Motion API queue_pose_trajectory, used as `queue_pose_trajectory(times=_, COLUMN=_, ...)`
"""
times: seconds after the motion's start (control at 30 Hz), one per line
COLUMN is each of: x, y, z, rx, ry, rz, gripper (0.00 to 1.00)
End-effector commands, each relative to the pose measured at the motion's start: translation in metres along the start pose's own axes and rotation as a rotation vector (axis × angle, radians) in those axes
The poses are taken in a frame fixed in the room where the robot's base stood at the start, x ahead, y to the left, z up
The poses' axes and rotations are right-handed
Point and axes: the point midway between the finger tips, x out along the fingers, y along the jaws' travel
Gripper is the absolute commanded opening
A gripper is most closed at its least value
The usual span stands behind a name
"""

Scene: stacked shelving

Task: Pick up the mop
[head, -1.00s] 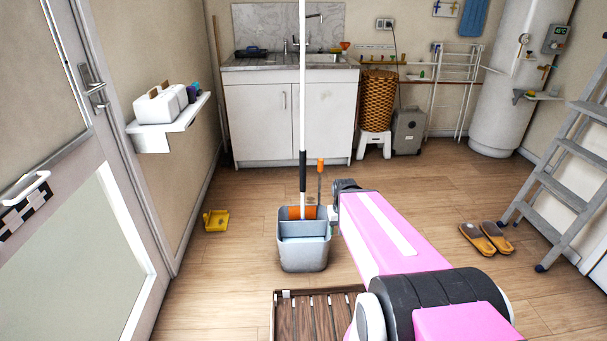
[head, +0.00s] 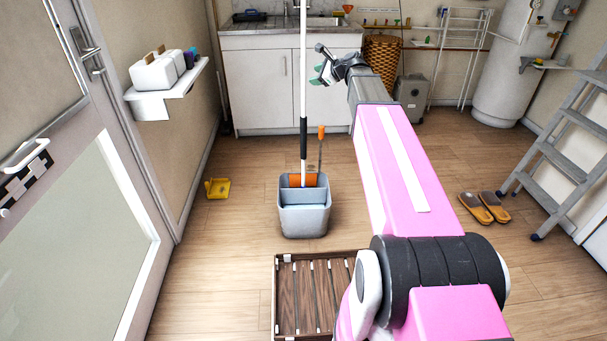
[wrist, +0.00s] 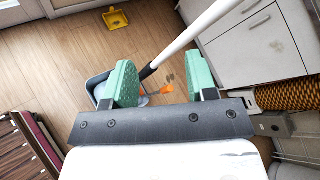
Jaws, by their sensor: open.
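The mop (head: 303,95) stands upright in a grey bucket (head: 304,221), with a white pole and a black lower section. In the head view my gripper (head: 318,66) is raised just to the right of the pole, its green fingers apart. In the wrist view the open gripper (wrist: 160,85) has its two green pads spread, and the mop pole (wrist: 190,35) runs diagonally beyond and between them. The pole looks apart from the pads, but the exact distance cannot be told. The bucket (wrist: 98,82) is partly hidden behind the left pad.
An orange-handled tool (head: 321,133) also stands in the bucket. A slatted wooden crate (head: 277,300) is in front. A sink cabinet (head: 258,90) stands behind, a yellow dustpan (head: 217,188) lies left, and slippers (head: 484,207) and a ladder (head: 560,150) are right. Floor around the bucket is clear.

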Motion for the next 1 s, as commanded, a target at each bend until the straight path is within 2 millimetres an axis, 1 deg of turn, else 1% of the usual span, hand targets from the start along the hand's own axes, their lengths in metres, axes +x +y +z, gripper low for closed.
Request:
queue_pose_trajectory(times=0.03, x=-0.002, y=-0.035, z=0.018, rx=0.093, ry=-0.053, rz=-0.047, gripper=0.52)
queue_pose_trajectory(times=0.07, x=-0.006, y=-0.051, z=0.030, rx=0.155, ry=-0.087, rz=-0.071, gripper=0.52)
queue_pose_trajectory(times=0.1, x=-0.011, y=-0.072, z=0.044, rx=0.235, ry=-0.133, rz=-0.098, gripper=0.52)
queue_pose_trajectory(times=0.2, x=-0.026, y=-0.115, z=0.075, rx=0.409, ry=-0.240, rz=-0.146, gripper=0.52)
queue_pose_trajectory(times=0.3, x=-0.039, y=-0.145, z=0.098, rx=0.536, ry=-0.324, rz=-0.169, gripper=0.52)
queue_pose_trajectory(times=0.33, x=-0.042, y=-0.151, z=0.103, rx=0.564, ry=-0.342, rz=-0.173, gripper=0.52)
queue_pose_trajectory(times=0.4, x=-0.047, y=-0.162, z=0.111, rx=0.613, ry=-0.375, rz=-0.178, gripper=0.52)
queue_pose_trajectory(times=0.47, x=-0.049, y=-0.167, z=0.116, rx=0.636, ry=-0.391, rz=-0.180, gripper=0.52)
queue_pose_trajectory(times=0.57, x=-0.045, y=-0.170, z=0.119, rx=0.650, ry=-0.399, rz=-0.179, gripper=0.52)
queue_pose_trajectory(times=0.9, x=-0.003, y=-0.182, z=0.132, rx=0.647, ry=-0.397, rz=-0.177, gripper=0.52)
queue_pose_trajectory(times=1.0, x=0.002, y=-0.183, z=0.134, rx=0.647, ry=-0.397, rz=-0.178, gripper=0.52)
